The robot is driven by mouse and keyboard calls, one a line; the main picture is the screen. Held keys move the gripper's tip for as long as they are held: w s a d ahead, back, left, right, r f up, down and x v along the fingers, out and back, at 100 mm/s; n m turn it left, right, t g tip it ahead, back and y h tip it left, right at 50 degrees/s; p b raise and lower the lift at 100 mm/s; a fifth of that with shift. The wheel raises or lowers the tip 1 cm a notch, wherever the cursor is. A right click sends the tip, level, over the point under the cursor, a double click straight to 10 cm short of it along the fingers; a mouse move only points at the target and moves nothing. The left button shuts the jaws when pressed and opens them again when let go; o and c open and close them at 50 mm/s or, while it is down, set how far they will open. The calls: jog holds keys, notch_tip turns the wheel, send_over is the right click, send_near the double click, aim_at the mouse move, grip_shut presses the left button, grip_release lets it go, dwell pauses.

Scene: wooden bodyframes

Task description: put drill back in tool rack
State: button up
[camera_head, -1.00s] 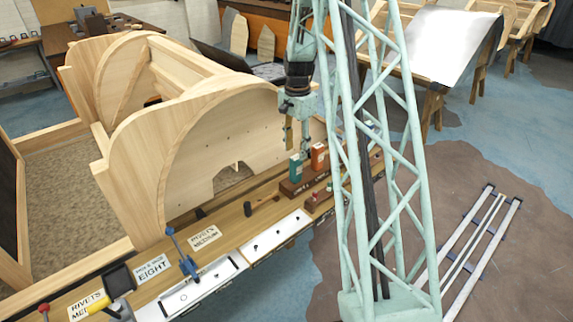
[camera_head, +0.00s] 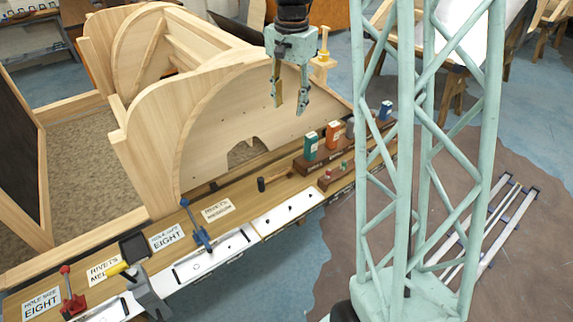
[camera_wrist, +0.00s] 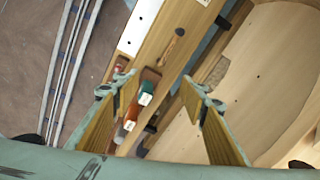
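My gripper (camera_head: 290,92) is open and empty, hanging above the bench in front of the wooden bodyframe. In the wrist view its two fingers (camera_wrist: 163,98) are spread wide, with nothing between the tips. Below stands a dark brown wooden rack (camera_head: 316,168) holding a green labelled item (camera_head: 310,147), an orange labelled item (camera_head: 333,133) and a blue one (camera_head: 385,110). The green item also shows in the wrist view (camera_wrist: 147,88), between the fingers but well below. I cannot tell for certain which tool is the drill.
The bench (camera_head: 240,203) also bears a hammer-like tool (camera_head: 273,182), a blue upright tool (camera_head: 197,230), a grey tool with yellow handle (camera_head: 148,290) and a red tool (camera_head: 72,300). The wooden bodyframe (camera_head: 230,110) rises behind it. Open floor lies right of the bench.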

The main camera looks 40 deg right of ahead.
jog(key=s+a+r+n+t, duration=0.2)
jog(key=s+a+r+n, duration=0.5)
jog(key=s+a+r, duration=1.1)
jog(key=s+a+n, duration=0.2)
jog(key=s+a, duration=0.1)
jog(key=s, duration=0.3)
jog(key=s+a+n, duration=0.2)
jog(key=s+a, duration=0.2)
jog(key=s, duration=0.3)
jog(key=s+a+n+t, duration=0.1)
jog(key=s+a+n, duration=0.1)
jog(key=s, duration=0.5)
jog(key=shift+a+f, duration=0.45)
jog(key=shift+a, duration=0.3)
